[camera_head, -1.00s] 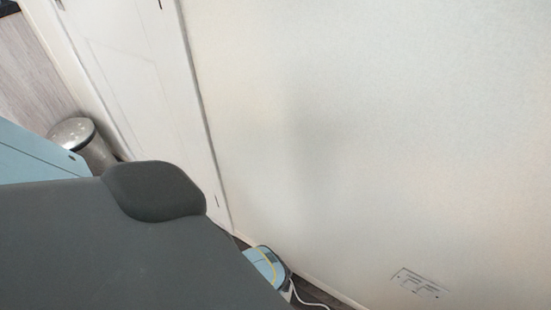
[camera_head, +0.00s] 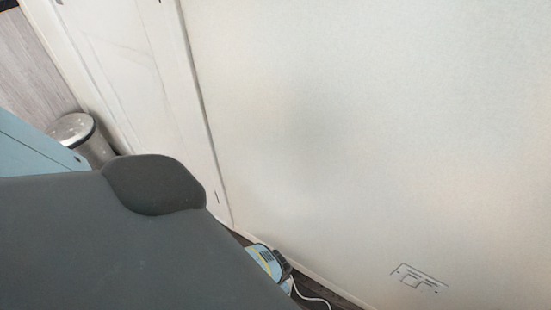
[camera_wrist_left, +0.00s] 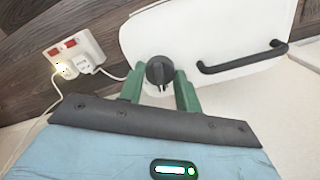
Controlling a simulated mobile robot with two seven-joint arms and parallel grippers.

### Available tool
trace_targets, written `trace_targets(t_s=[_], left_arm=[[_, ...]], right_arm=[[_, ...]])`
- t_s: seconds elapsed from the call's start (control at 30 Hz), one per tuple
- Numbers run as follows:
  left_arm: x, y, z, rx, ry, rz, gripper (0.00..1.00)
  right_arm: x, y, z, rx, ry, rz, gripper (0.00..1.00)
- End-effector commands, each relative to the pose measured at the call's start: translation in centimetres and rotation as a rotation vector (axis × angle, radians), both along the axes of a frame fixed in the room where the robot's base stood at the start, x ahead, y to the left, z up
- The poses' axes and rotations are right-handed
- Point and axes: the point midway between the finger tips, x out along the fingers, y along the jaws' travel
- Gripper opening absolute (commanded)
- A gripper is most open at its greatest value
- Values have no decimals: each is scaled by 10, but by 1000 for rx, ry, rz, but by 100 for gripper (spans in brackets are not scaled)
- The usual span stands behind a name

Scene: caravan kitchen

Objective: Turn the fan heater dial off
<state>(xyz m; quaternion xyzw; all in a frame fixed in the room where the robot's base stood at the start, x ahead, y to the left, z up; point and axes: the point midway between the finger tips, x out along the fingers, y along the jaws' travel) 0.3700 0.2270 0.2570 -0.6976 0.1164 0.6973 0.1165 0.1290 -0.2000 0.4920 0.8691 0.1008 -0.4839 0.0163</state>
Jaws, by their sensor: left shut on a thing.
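The fan heater (camera_wrist_left: 238,50) shows in the left wrist view as a white body with a black bar handle on its right. Its dark round dial (camera_wrist_left: 157,66) has a raised grip and sits near the heater's left end. My left gripper (camera_wrist_left: 159,83) has its green fingers on either side of the dial, shut on it. The dial's markings cannot be read. In the head view, my own large grey part covers the lower left and the heater cannot be made out. My right gripper is not in view.
A wall socket (camera_wrist_left: 75,56) with white plugs and a cable is left of the heater in the wrist view. In the head view, a white cable (camera_head: 313,298) runs along the wall foot, with another socket (camera_head: 418,279) to the right. A metal bin (camera_head: 82,137) stands at left.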

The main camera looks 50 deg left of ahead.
Motion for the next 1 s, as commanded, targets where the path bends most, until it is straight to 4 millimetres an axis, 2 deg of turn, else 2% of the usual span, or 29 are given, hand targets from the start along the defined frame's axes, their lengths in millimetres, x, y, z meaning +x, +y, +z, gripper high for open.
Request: trace_targets(t_s=[0.4, 0.93, 0.97, 1.0], left_arm=[[-1, 0, -1, 0, 1, 172, 11], [-1, 0, -1, 0, 1, 192, 11], [-1, 0, -1, 0, 1, 192, 37], [-1, 0, -1, 0, 1, 192, 42]], right_arm=[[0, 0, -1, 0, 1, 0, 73], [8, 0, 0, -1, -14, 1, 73], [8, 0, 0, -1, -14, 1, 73], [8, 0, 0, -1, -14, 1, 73]])
